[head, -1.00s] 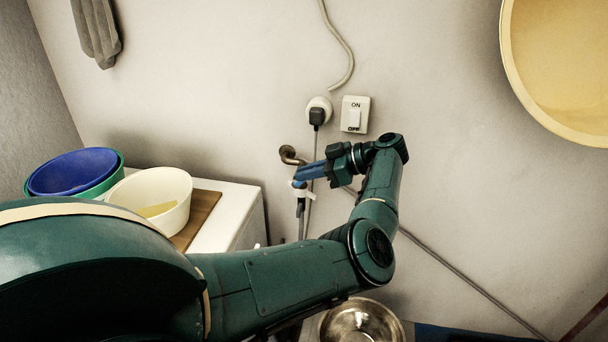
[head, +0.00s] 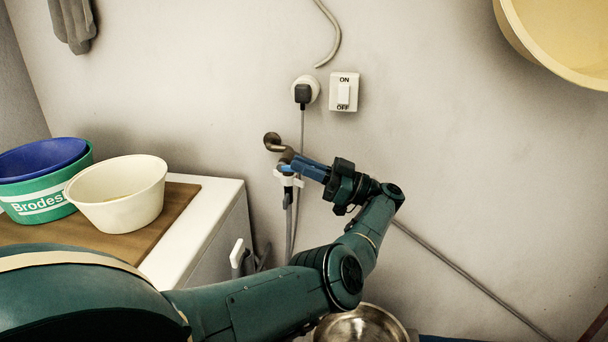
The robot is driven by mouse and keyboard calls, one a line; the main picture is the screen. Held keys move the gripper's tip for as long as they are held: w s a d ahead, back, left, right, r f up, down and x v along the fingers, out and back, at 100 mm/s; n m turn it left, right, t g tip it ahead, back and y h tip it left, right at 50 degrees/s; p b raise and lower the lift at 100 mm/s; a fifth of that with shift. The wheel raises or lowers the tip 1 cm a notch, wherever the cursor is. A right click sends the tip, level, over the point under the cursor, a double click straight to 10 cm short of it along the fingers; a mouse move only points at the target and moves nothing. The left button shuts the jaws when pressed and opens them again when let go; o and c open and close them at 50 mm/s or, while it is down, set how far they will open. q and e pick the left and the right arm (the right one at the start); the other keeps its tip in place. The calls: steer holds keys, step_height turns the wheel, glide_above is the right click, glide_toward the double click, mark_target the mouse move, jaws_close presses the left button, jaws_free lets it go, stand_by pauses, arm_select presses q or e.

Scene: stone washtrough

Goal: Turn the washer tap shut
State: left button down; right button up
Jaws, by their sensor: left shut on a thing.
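The washer tap (head: 273,142) sticks out from the wall below the plug socket, with a brownish metal body and a white part with a hose below it. My left gripper (head: 291,164) reaches it from the right, its blue fingers shut on the tap at its outer end. The fingers hide part of the tap, so I cannot tell how its handle is turned. My right gripper is not in view.
The white washer (head: 212,226) stands at the left with a wooden board (head: 180,203), a cream bowl (head: 118,196) and green and blue tubs (head: 45,198) on top. A metal basin (head: 362,326) is at the bottom. A yellow tub (head: 560,45) hangs at the upper right. A wall switch (head: 343,92) is above.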

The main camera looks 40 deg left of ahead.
arm_select(q)
steer(key=shift+f+y, duration=0.2)
steer(key=shift+y, duration=0.1)
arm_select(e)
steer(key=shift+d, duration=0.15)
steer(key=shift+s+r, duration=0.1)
arm_select(q)
steer(key=c, duration=1.5)
jaws_free()
